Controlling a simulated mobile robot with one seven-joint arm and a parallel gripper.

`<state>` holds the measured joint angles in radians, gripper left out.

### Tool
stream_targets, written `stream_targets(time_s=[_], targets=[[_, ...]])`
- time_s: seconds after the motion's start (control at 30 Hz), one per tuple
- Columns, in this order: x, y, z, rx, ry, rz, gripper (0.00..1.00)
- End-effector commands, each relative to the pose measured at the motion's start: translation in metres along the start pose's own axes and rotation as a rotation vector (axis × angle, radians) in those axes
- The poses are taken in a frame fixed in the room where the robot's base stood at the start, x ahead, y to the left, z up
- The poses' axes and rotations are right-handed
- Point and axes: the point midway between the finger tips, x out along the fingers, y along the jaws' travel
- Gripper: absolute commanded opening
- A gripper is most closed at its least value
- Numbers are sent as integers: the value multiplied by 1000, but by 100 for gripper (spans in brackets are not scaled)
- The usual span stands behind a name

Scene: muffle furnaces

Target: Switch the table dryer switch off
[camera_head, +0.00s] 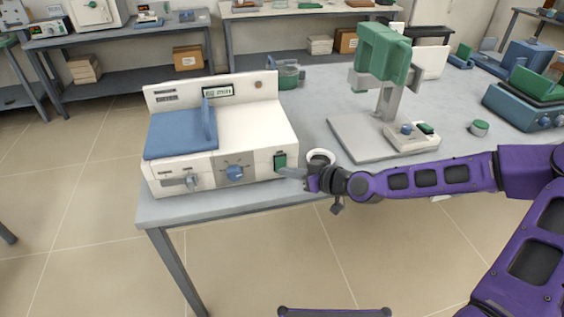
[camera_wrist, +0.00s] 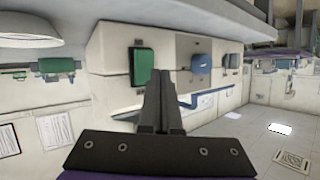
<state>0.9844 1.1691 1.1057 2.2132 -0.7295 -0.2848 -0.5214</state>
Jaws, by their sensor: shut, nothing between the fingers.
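The table dryer (camera_head: 265,120) is a white box with a blue lid, standing on the front left of the grey table. Its green rocker switch (camera_head: 280,160) is at the right end of the front panel. The switch also shows upright in the wrist view (camera_wrist: 143,67). My gripper (camera_head: 284,172) is shut and empty, with its fingertips at the lower part of the switch in the head view. In the wrist view my fingertips (camera_wrist: 160,78) lie just right of the switch's lower part. I cannot tell whether they touch it. The switch's position is unclear.
A blue knob (camera_head: 235,173) and a smaller grey knob (camera_head: 192,182) sit left of the switch. A white ring-shaped thing (camera_head: 320,157) is close behind my gripper. A green-headed stand device (camera_head: 382,58) stands to the right. The floor in front is clear.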

Motion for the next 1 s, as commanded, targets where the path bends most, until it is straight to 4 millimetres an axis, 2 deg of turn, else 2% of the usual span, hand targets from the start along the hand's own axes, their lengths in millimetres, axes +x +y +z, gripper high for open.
stream_targets(time_s=[0.5,1.0], targets=[[-32,-23,23,-1,-1,0,0],[-33,-24,25,-1,-3,-1,0]])
